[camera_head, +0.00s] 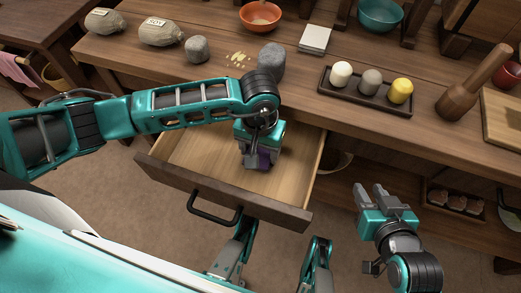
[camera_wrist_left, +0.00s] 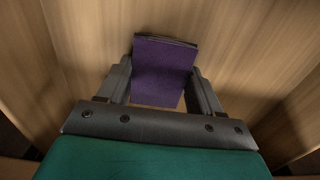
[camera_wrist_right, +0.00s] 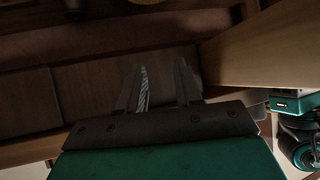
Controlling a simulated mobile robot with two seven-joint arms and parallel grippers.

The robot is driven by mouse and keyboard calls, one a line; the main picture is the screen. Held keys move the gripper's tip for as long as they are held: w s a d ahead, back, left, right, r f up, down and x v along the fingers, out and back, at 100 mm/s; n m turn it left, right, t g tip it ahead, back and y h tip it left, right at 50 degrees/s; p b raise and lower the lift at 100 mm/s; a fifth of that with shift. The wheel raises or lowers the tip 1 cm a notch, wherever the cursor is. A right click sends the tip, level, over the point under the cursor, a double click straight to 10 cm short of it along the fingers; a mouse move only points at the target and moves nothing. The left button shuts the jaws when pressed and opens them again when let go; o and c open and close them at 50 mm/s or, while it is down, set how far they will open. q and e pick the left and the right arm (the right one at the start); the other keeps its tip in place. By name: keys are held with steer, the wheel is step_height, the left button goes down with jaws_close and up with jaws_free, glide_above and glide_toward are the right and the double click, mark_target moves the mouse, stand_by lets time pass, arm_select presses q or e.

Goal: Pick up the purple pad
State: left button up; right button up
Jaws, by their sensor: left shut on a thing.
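The purple pad (camera_wrist_left: 162,70) is between the fingers of my left gripper (camera_wrist_left: 165,85), which is shut on it. In the head view the left gripper (camera_head: 257,160) points down into the open drawer (camera_head: 195,150), and only a small part of the pad (camera_head: 263,160) shows beside the fingers. Whether the pad touches the drawer floor cannot be told. My right gripper (camera_head: 374,195) is empty, its two fingers apart, to the right of the drawer and in front of the bench. Its fingers also show apart in the right wrist view (camera_wrist_right: 160,85).
The bench top (camera_head: 225,75) holds grey stones (camera_head: 271,60), sacks (camera_head: 160,32), an orange bowl (camera_head: 260,17) and a dark tray (camera_head: 366,91) with three round pieces. A wooden pestle (camera_head: 475,85) stands at the right. The drawer front (camera_head: 225,195) has a dark handle (camera_head: 213,214).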

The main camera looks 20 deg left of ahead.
mark_target(260, 153)
arm_select(q)
step_height(260, 153, up, 20)
steer(key=p, duration=0.4)
stand_by(0.3)
